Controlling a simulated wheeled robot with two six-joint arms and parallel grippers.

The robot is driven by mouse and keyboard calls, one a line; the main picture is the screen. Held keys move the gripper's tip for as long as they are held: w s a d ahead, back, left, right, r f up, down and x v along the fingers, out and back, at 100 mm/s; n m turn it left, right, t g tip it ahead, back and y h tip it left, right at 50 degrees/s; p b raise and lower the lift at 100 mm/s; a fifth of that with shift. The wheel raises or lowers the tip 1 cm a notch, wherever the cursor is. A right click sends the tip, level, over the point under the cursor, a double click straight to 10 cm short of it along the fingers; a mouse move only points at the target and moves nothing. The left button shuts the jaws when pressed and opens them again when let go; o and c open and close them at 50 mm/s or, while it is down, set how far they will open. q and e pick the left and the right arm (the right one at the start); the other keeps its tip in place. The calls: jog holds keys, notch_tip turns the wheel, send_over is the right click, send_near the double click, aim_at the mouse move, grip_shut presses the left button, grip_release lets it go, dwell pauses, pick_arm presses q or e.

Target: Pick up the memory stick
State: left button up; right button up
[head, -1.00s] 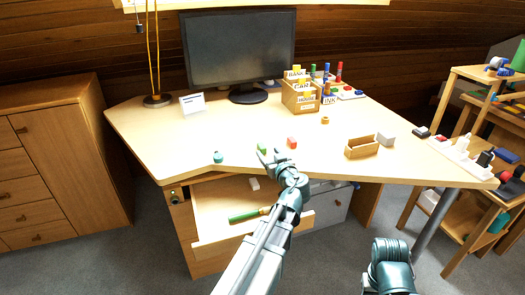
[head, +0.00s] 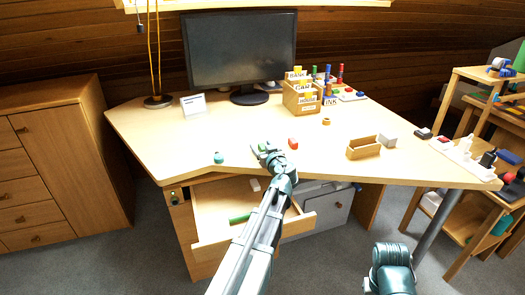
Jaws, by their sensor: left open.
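A small green block (head: 262,147) lies near the front edge of the desk, partly covered by my left gripper. My left gripper (head: 267,152) is open, low over the desk at the green block. I cannot tell whether its fingers touch the block. Of my right arm only a teal link shows at the bottom right; its gripper is out of the picture.
A teal round item (head: 218,157) is left of my gripper. A wooden box (head: 362,152) stands right. A monitor (head: 240,50) stands behind; the middle desk is clear.

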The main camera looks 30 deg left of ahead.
pick_arm(q)
grip_shut()
jog(key=shift+r, duration=0.15)
pick_arm(e)
jog(key=shift+r, duration=0.1)
